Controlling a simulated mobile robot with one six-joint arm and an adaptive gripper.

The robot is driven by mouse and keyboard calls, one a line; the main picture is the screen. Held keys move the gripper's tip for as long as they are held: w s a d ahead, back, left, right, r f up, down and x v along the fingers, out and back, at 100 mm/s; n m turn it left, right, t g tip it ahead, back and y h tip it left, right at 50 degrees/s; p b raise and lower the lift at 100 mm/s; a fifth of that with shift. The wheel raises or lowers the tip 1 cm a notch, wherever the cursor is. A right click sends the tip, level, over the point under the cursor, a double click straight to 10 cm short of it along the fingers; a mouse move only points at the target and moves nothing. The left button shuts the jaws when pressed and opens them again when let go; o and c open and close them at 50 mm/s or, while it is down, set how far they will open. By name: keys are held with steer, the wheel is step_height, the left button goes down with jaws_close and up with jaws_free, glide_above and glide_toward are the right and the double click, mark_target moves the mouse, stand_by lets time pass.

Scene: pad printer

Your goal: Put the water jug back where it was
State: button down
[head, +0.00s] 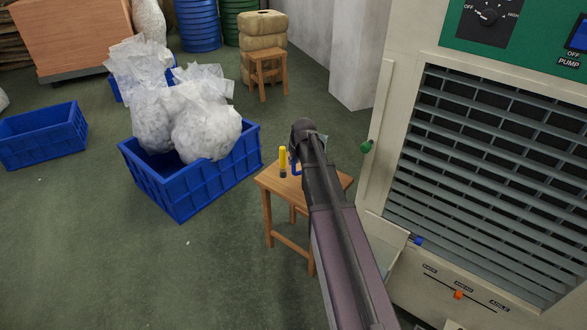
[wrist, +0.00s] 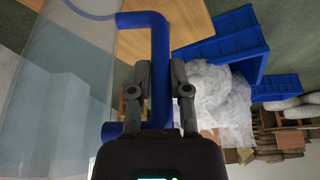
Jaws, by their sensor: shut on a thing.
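The water jug is a clear vessel with a blue handle. In the wrist view its see-through body (wrist: 55,75) fills the left side, and its blue handle (wrist: 159,45) runs between the fingers of my gripper (wrist: 161,78). My gripper is shut on this handle. In the head view my gripper (head: 300,146) is over the small wooden stool (head: 268,181) beside the machine. My arm hides most of the jug there; only a bit of the blue handle (head: 296,167) shows. I cannot tell whether the jug touches the stool top.
A yellow and dark bottle-like item (head: 282,162) stands on the stool's left side. A blue crate (head: 190,190) with full white bags (head: 206,130) is left of it. Floor at lower left is free.

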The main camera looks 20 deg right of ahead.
mark_target(295, 167)
steer(key=shift+f, duration=0.1)
steer(key=shift+f+b, duration=1.7)
steer(key=shift+b, duration=0.1)
steer(key=shift+f, duration=0.15)
steer(key=c, duration=0.6)
jaws_free()
steer(key=shift+r, duration=0.25)
steer(key=p+v, duration=1.1)
steer(key=v, duration=0.1)
steer(key=s+a+g, duration=0.1)
steer(key=s+a, duration=0.4)
steer(key=s, duration=0.2)
steer(key=s+a+f+g, duration=0.1)
steer(key=s+a+g, duration=0.1)
steer(key=s+a, duration=0.3)
steer(key=s+a+g, duration=0.1)
steer(key=s+a, duration=0.4)
steer(key=s, duration=0.3)
steer(key=shift+s+f+g, duration=0.2)
steer(key=shift+s+g, duration=0.1)
